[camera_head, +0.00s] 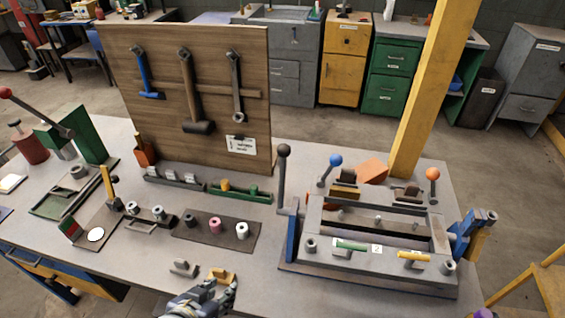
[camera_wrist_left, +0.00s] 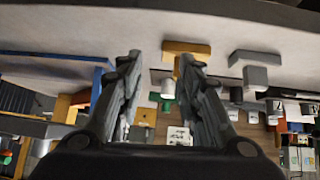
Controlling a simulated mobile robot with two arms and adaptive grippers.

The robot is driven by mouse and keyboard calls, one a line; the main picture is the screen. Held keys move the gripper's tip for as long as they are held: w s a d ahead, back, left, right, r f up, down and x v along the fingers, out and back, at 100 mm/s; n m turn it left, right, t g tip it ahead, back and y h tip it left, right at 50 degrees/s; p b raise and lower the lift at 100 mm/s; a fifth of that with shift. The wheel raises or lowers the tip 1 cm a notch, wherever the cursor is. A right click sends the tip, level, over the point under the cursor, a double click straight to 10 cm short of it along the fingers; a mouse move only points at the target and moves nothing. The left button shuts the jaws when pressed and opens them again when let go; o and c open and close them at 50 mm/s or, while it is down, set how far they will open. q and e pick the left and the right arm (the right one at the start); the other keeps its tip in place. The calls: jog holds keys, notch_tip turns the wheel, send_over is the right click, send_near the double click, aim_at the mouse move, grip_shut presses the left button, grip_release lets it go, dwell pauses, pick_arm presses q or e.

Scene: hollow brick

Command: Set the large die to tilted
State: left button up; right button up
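My left gripper (camera_head: 214,291) comes in at the bottom edge of the head view, beside a yellow L-shaped block (camera_head: 223,274). In the left wrist view its two fingers (camera_wrist_left: 159,64) stand apart with nothing clamped between them. The yellow block (camera_wrist_left: 187,47) shows there just beyond the right-hand fingertip; whether they touch I cannot tell. A similar grey block (camera_head: 184,268) sits left of the yellow one, and in the wrist view it is at the right (camera_wrist_left: 254,58). No die is marked as the large one, so I cannot tell which it is. My right gripper is not in view.
A dark mat (camera_head: 240,245) with small cylinders lies behind the blocks. A grey machine (camera_head: 370,272) with a black-knobbed lever (camera_head: 283,170) fills the right of the table. A wooden tool board (camera_head: 220,90) stands behind. Bare tabletop (camera_head: 262,275) lies between gripper and machine.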

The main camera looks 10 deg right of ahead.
pick_arm(q)
jog(key=w+d+r+m+t+h, duration=0.1)
jog(key=w+d+r+t+h, duration=0.25)
jog(key=w+d+r, duration=0.55)
jog(key=t+h, duration=0.2)
jog(key=t, duration=0.3)
send_near(281, 170)
jog(key=shift+g, duration=0.25)
jog(key=p+x, duration=0.3)
jog(key=x, duration=0.7)
jog(key=shift+w+d+r, duration=0.15)
jog(key=shift+w, duration=0.2)
grip_shut()
